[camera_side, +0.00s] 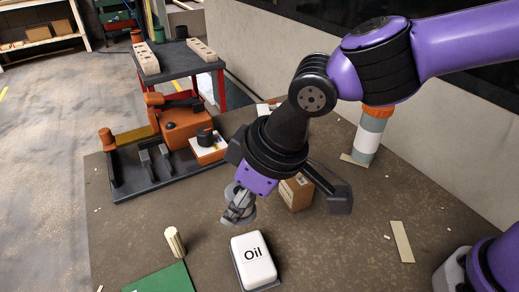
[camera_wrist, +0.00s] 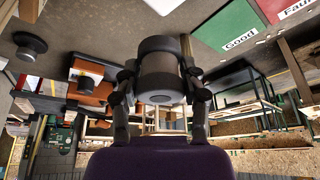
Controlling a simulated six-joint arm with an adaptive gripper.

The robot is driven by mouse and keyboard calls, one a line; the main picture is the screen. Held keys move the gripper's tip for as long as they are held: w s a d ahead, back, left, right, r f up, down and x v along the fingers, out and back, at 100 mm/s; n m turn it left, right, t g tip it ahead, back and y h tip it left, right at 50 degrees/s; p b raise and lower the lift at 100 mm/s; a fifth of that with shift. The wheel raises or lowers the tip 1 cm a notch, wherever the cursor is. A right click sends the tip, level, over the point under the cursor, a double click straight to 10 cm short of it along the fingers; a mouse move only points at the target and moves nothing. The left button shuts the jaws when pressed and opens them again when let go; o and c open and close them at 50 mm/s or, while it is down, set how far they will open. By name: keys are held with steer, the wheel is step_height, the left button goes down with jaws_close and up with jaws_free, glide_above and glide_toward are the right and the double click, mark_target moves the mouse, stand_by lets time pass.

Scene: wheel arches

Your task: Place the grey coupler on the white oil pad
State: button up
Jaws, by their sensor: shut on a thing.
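The grey coupler (camera_side: 240,212) is between the fingers of my gripper (camera_side: 238,202), held above the table. In the wrist view the coupler (camera_wrist: 160,72) is a grey, stepped cylinder with a finger of my gripper (camera_wrist: 160,88) on each side. The white oil pad (camera_side: 253,260) lies on the table below and slightly right of the gripper in the side view, a rounded white block marked "Oil". A white patch at the top edge of the wrist view looks like the same pad (camera_wrist: 163,5). The coupler is apart from the pad.
A green pad (camera_side: 163,279) marked "Good" lies left of the oil pad, with a pale wooden cylinder (camera_side: 175,241) beside it. A cardboard box (camera_side: 297,194) stands behind the gripper. An orange machine (camera_side: 183,122) is at the back left. A grey-and-orange bottle (camera_side: 369,135) stands by the wall.

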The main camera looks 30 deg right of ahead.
mark_target(236, 236)
step_height(236, 236, down, 7)
steer(key=shift+r, duration=0.2)
steer(key=o, duration=0.9)
steer(key=shift+f, duration=0.15)
steer(key=shift+o, duration=0.2)
steer(key=shift+r, duration=0.25)
steer(key=v, duration=1.2)
steer(key=s+d+m+t+h, duration=0.2)
steer(key=d+m, duration=0.5)
steer(key=d, duration=1.7)
steer(key=shift+s+r+m+h, duration=0.3)
steer(key=shift+s+r+h, duration=0.15)
steer(key=shift+s, duration=0.3)
